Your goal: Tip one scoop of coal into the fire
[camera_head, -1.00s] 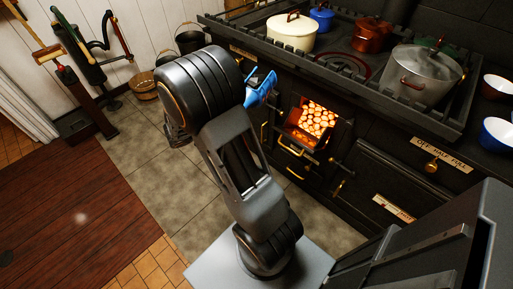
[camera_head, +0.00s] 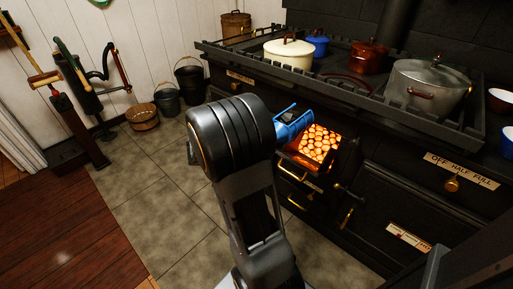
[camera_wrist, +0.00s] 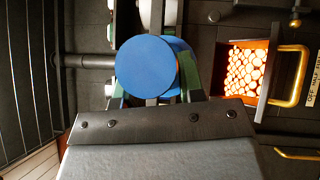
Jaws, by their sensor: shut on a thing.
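The fire (camera_head: 318,143) is a bed of glowing orange coals in an open firebox low in the black stove. It also shows at the right in the wrist view (camera_wrist: 248,75). My gripper (camera_wrist: 155,97) is shut on a blue round-ended thing (camera_wrist: 146,68), which looks like the scoop's handle. In the head view this blue part (camera_head: 293,123) appears at the upper left edge of the fire opening; I cannot tell the height or gap. The scoop's bowl and any coal in it cannot be made out. My arm hides most of the gripper in the head view.
The stove top (camera_head: 340,88) carries a cream pot (camera_head: 288,54), a blue pot, a red pot and a large grey pot (camera_head: 425,85). Brass handles jut from the stove front. Buckets (camera_head: 190,78) stand by the wall. Tiled floor (camera_head: 165,215) is clear at the left.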

